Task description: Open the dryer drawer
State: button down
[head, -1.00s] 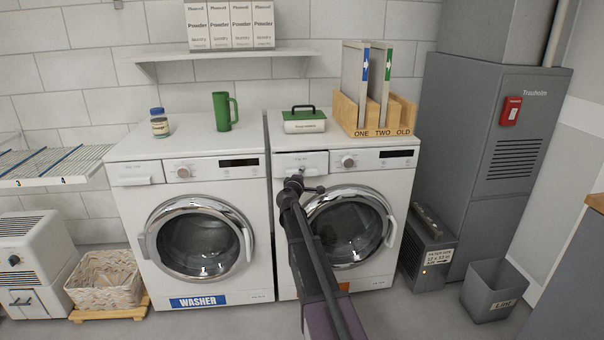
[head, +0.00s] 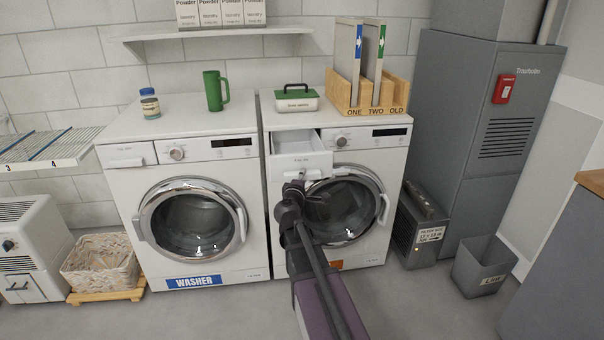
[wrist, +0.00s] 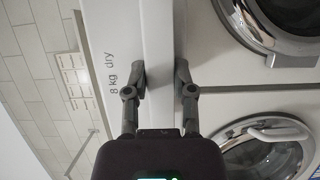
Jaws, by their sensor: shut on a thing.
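The dryer (head: 372,251) is the white machine on the right. Its drawer (head: 300,163), at the top left of its front, stands pulled out, with its inside showing from above. In the wrist view the drawer front (wrist: 118,40) carries an "8 kg dry" label. My gripper (head: 298,184) is at the lower edge of the drawer front. In the wrist view my gripper (wrist: 161,76) has one finger on each side of a white part of the drawer and is shut on it. The fingers hide the exact contact.
The washer (head: 205,262) stands left of the dryer. A green-lidded box (head: 296,104) and a wooden rack (head: 396,97) sit on the dryer top. The round dryer door (head: 352,212) is just below the drawer. A grey bin (head: 482,266) stands on the floor at right.

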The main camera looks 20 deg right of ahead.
dwell(0.3)
jog(key=c, duration=0.5)
grip_release()
jog(key=shift+f, duration=0.2)
jog(key=shift+r, duration=0.1)
jog(key=v, duration=0.7)
jog(key=shift+s+a, duration=0.15)
